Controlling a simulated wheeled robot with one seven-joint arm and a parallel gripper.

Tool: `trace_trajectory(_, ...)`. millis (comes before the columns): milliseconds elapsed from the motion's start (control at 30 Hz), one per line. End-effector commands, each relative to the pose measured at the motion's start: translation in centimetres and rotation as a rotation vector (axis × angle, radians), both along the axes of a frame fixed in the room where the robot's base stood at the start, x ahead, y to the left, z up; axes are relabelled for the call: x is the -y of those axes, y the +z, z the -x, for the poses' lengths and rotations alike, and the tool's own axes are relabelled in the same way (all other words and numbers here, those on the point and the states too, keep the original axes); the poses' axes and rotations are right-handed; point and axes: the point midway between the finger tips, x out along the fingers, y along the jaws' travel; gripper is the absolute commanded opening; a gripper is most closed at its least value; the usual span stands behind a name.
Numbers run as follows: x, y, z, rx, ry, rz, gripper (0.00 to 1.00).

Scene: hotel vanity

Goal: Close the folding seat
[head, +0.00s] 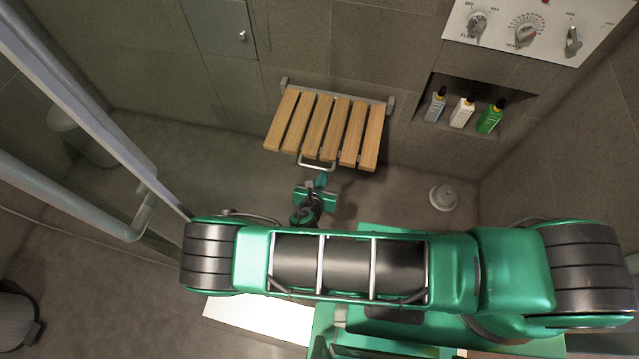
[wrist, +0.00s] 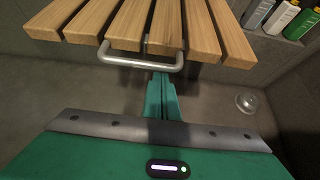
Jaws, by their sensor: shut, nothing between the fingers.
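The folding seat (head: 325,130) is a row of wooden slats on a metal frame, mounted on the tiled wall. It is folded down, sticking out from the wall. A metal bar handle (head: 316,164) hangs at its front edge; the handle also shows in the wrist view (wrist: 140,62). My gripper (head: 320,180) is just in front of the seat's front edge, close to the handle. In the wrist view my gripper's green fingers (wrist: 160,78) are together, with nothing between them, and their tips reach up to the bar. I cannot tell whether they touch it.
Several bottles (head: 462,111) stand in a wall niche to the right of the seat. A control panel (head: 530,30) with knobs is above it. A round white fixture (head: 444,196) is on the floor at right. A glass panel's metal frame (head: 90,110) runs along the left.

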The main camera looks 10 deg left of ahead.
Motion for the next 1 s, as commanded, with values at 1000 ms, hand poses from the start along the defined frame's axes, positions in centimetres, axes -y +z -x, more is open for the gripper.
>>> trace_trajectory(1000, -1.5, 4.0, 0.4, -0.155, 0.021, -0.019, 0.00)
